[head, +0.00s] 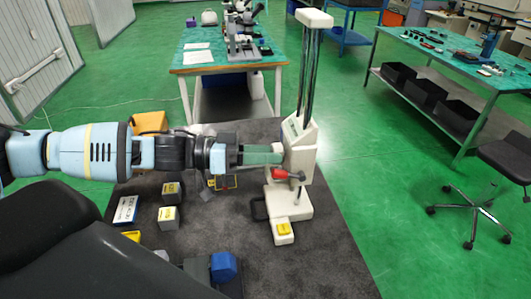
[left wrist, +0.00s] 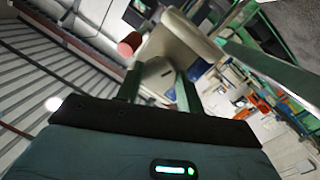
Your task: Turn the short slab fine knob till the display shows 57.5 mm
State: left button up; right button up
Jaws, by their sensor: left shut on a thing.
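The white height gauge (head: 302,160) stands upright on the dark mat, its column rising at the back. Its sloped display panel (head: 294,126) is too small to read. A red knob (head: 279,174) sticks out low on its front; it also shows in the left wrist view (left wrist: 130,43). My left gripper (head: 280,154) reaches in from the left, its green fingers against the gauge's body just above the red knob. It is shut on a small part there, which I take for the fine knob; the fingers hide most of it. My right gripper is not in view.
On the dark mat (head: 330,260) lie small yellow-topped boxes (head: 168,217), a white and blue box (head: 126,210) and a blue object (head: 223,266). Behind stands a green-topped bench with a microscope (head: 241,38). A stool (head: 507,160) stands at the right.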

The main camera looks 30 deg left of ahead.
pick_arm(q)
jog(key=o, duration=1)
jog(key=shift+v, duration=3.9)
